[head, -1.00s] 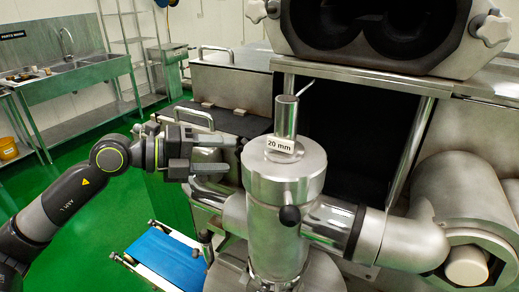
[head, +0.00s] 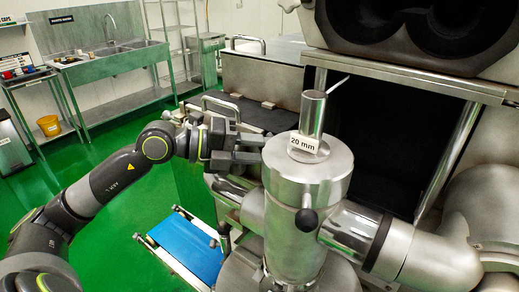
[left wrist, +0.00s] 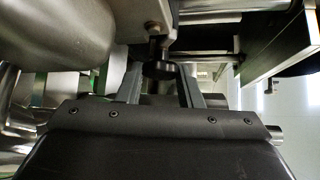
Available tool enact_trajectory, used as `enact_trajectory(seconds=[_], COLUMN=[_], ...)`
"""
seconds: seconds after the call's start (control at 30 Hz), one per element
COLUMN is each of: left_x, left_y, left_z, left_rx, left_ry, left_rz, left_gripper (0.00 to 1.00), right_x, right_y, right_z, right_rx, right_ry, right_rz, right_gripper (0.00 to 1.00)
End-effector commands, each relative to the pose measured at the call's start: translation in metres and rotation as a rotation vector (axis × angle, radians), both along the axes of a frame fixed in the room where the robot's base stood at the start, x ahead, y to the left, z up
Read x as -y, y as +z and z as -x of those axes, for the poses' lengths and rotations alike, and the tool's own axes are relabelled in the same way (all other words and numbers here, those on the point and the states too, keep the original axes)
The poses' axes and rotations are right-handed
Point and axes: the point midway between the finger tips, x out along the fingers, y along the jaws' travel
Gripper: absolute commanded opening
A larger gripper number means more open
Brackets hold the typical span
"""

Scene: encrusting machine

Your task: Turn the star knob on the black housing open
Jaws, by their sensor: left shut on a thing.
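The black housing (head: 425,40) with two large round bores is at the top right of the head view, its top cut off. A pale star knob (head: 287,5) on its left side shows only partly at the top edge. My left gripper (head: 262,148) is lower, left of the upright steel cylinder, well below the housing. In the left wrist view its two fingers (left wrist: 160,85) are closed around a small dark round knob (left wrist: 158,70) on a stem. The head view does not show this held knob clearly. My right gripper is in neither current view.
The steel cylinder (head: 300,185) with a "20 mm" label (head: 304,144) stands close to my left fingers. A blue conveyor belt (head: 190,246) lies below. A sink bench (head: 115,78) is at the back left, with open green floor before it.

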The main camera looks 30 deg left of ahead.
Motion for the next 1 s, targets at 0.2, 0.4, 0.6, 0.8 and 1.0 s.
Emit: enact_trajectory(seconds=[0.2, 0.4, 0.6, 0.8, 1.0], left_x=[0.0, 0.0, 0.002, 0.003, 0.004], left_y=[0.001, 0.002, 0.003, 0.003, 0.004], left_z=[0.0, 0.0, 0.0, 0.0, 0.0], left_rx=[0.004, 0.018, 0.042, 0.069, 0.092], left_ry=[0.0, 0.0, -0.001, 0.0, 0.0], left_rz=[-0.023, -0.11, -0.263, -0.44, -0.601], left_gripper=[0.1, 0.1, 0.1, 0.1, 0.1], right_x=[0.0, 0.0, 0.0, 0.0, 0.0], right_y=[0.0, 0.001, -0.003, -0.013, -0.022], right_z=[0.0, 0.0, 0.0, 0.0, -0.001], right_rx=[0.0, 0.0, 0.0, 0.0, 0.001], right_ry=[0.0, 0.0, 0.0, 0.0, 0.0], right_rz=[0.0, 0.0, 0.0, 0.0, 0.0], right_gripper=[0.36, 0.36, 0.36, 0.36, 0.36])
